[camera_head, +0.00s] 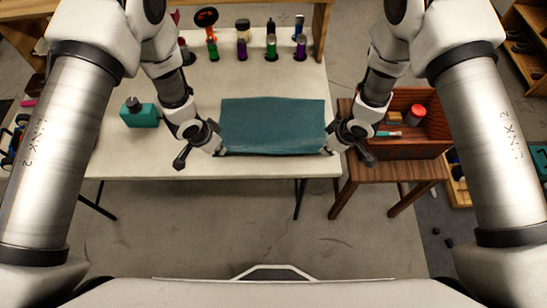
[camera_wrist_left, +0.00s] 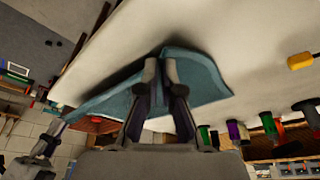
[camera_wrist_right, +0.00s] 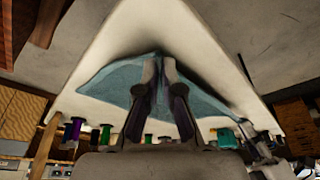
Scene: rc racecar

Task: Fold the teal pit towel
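The teal pit towel (camera_head: 273,124) lies spread as a wide rectangle near the front edge of the white table. My left gripper (camera_head: 218,151) is at its near left corner and my right gripper (camera_head: 328,150) is at its near right corner. In the left wrist view, the fingers (camera_wrist_left: 161,66) are close together with the towel (camera_wrist_left: 200,74) pinched and peaked between them. In the right wrist view, the fingers (camera_wrist_right: 160,68) likewise close on the towel (camera_wrist_right: 115,82). The near edge looks slightly raised; its exact height is unclear.
Several coloured bottles and small tools (camera_head: 242,47) stand along the back of the white table (camera_head: 190,92). A teal box-like item (camera_head: 139,116) stands at left. A wooden crate (camera_head: 405,148) with a red-capped can (camera_head: 415,115) sits on a brown side table (camera_head: 385,175) at right.

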